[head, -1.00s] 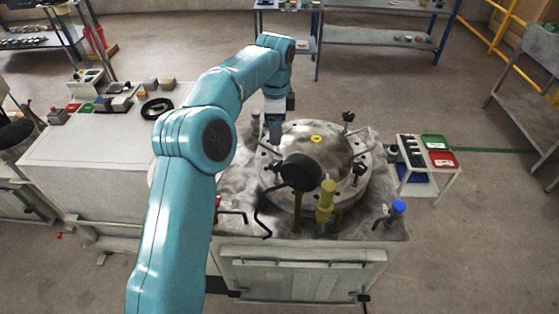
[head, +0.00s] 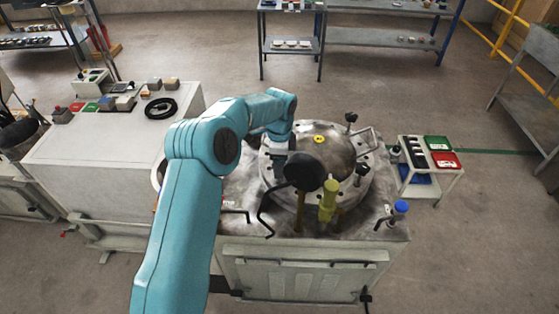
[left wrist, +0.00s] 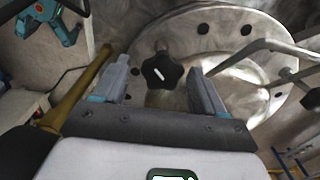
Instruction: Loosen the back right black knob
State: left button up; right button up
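The round grey lid (head: 333,143) of the tile testing vessel lies on the bench, with a yellow spot on its top. A black knob (head: 351,117) stands at its back right, and another black knob (head: 362,169) is at its front right. My left gripper (head: 279,158) is low at the lid's left side; its fingers are hard to make out there. In the left wrist view the left gripper (left wrist: 160,85) is open, with a black star-shaped knob (left wrist: 161,70) between and beyond its fingers, apparently untouched. I cannot tell which knob this is. My right gripper is not in view.
A bent metal handle (left wrist: 262,52) rises right of the knob in the left wrist view. A dark disc (head: 305,172), a yellow-green cylinder (head: 327,200) and a blue-capped part (head: 400,207) are at the front. A small table (head: 434,178) with red and green trays stands right.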

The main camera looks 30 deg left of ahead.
pick_arm(q)
jog(key=shift+w+f, duration=0.1)
jog(key=c, duration=1)
jog(key=shift+n, duration=0.3)
jog(key=n, duration=0.2)
jog(key=shift+n+b, duration=0.4)
jog(key=n, duration=0.4)
jog(key=shift+n+b, duration=0.3)
jog(key=shift+b, duration=0.05)
jog(key=n, duration=0.4)
jog(key=shift+n+b, duration=0.3)
jog(key=shift+n, duration=1.8)
